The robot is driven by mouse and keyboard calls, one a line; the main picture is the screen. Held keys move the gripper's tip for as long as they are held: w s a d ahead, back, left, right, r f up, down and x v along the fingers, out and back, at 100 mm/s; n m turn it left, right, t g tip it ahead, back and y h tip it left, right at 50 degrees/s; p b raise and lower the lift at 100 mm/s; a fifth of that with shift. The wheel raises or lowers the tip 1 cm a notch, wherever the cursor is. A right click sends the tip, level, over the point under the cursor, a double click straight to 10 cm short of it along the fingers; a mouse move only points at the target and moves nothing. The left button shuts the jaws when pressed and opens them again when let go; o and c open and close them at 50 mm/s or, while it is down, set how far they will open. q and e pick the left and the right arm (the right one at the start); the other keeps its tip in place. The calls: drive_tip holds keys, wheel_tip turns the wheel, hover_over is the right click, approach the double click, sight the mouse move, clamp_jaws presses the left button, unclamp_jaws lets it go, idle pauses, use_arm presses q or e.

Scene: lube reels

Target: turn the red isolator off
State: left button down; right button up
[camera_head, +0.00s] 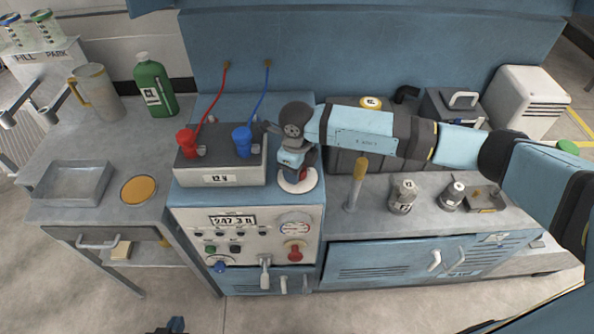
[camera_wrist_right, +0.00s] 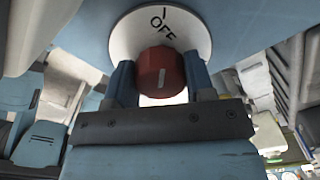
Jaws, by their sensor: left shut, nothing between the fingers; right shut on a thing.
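The red isolator is a red knob (camera_wrist_right: 161,75) on a round white plate (camera_wrist_right: 160,32) with "OFF" and a line mark printed on it. A short white mark shows on the knob. In the head view the white plate (camera_head: 297,182) lies on the blue cabinet's top, right of the battery. My right gripper (camera_wrist_right: 160,85) has a finger on each side of the knob and is shut on it; in the head view my right arm covers most of the knob. My left gripper (camera_head: 174,326) shows only partly at the bottom edge, shut and empty, far from the isolator.
The 12 V battery (camera_head: 219,164) with red and blue clamps stands left of the isolator. A yellow-topped lever (camera_head: 356,184) and several small containers stand to the right. A green bottle (camera_head: 154,85), a jug (camera_head: 97,92) and a tray (camera_head: 72,184) are on the left bench.

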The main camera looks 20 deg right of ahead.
idle(0.4)
drive_tip(key=o, duration=0.9)
wheel_tip(320, 180, up, 14)
drive_tip(key=shift+b, duration=0.6)
drive_tip(key=shift+f, duration=0.1)
